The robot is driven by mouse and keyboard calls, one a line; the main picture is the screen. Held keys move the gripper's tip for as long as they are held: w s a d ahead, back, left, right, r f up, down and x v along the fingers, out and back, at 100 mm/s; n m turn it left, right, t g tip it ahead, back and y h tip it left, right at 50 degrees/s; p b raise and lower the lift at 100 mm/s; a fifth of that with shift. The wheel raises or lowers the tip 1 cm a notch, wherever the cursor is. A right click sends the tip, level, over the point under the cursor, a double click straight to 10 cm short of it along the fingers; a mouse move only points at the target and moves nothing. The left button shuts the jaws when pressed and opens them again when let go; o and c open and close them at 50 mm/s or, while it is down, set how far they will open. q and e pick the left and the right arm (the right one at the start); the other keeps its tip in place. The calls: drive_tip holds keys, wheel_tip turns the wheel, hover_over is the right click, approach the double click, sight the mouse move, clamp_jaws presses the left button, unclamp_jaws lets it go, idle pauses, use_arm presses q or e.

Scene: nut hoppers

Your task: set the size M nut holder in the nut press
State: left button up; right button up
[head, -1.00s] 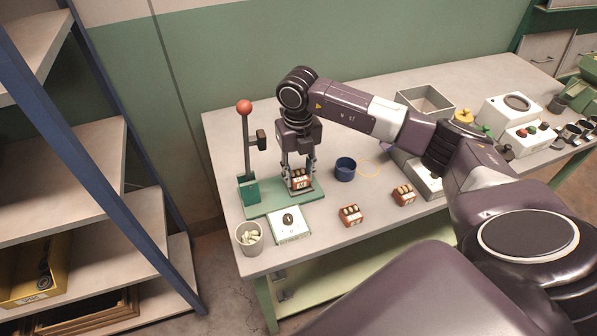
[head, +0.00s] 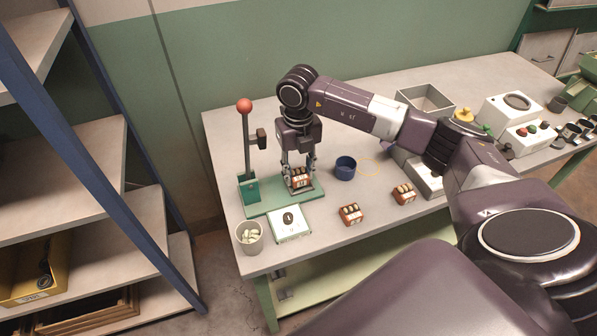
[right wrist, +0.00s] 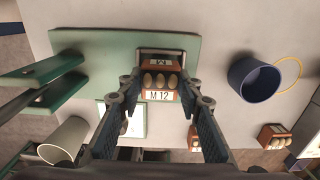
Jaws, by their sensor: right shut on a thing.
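My right gripper (head: 299,178) points down over the nut press's green base plate (head: 262,204). It is shut on a brown nut holder (right wrist: 160,81), which it grips from both sides. The holder's label reads M 12, and three rounded nuts show on its top. The holder is at the press's nest, near the plate's right end; I cannot tell whether it is fully seated. The press's lever with a red knob (head: 244,107) stands upright at the left. Two other brown holders (head: 352,214) (head: 403,195) stand on the table to the right. My left gripper is not in view.
A white plate with a dark oval mark (head: 289,222) and a pale cup (head: 249,238) lie before the press. A blue cup (head: 345,169) stands right of my gripper, near a yellow loop (head: 369,166). A grey bin (head: 426,101) stands farther back.

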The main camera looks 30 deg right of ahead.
drive_tip(key=shift+f+b, duration=0.35)
drive_tip(key=shift+f, duration=0.15)
idle(0.5)
drive_tip(key=shift+s+f, duration=0.1)
drive_tip(key=shift+s, duration=0.05)
idle(0.3)
drive_tip(key=o, duration=1.2)
drive_tip(key=shift+c, duration=0.2)
drive_tip(key=shift+o, duration=0.4)
drive_tip(key=shift+o, duration=0.6)
drive_tip(key=o, duration=0.4)
